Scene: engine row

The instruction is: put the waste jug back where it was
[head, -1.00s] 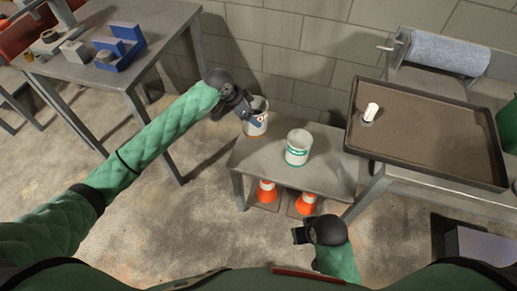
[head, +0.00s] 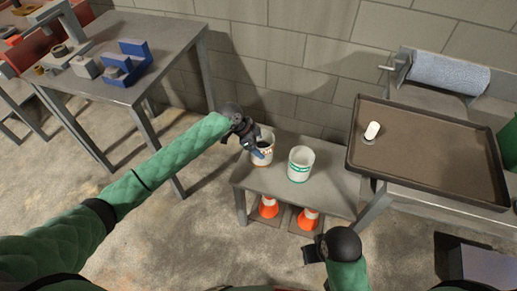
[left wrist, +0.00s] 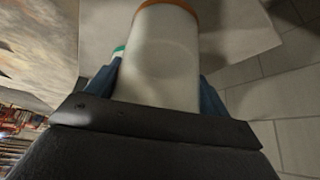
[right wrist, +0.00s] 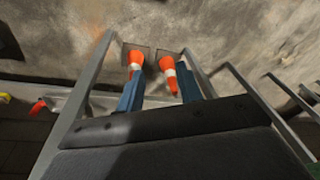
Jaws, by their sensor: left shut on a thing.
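A white jug with an orange band (head: 265,158) is at the back left of the small grey bench (head: 325,192). My left gripper (head: 256,148) is shut on it. In the left wrist view the jug's pale side (left wrist: 160,60) fills the space between the blue fingers, with the orange band at the top. Whether its base touches the bench is hard to tell. A similar white container with a green band (head: 300,165) stands upright on the bench just right of it. My right gripper (head: 308,253) is open and empty in front of the bench; its spread fingers show in the right wrist view (right wrist: 160,92).
Orange and white cones (head: 269,208) stand beneath the bench. At the right, a brown tray (head: 440,165) holds a small white cylinder (head: 372,131). A taller table (head: 160,50) with a blue block (head: 127,65) is at the left. A block wall stands close behind the bench.

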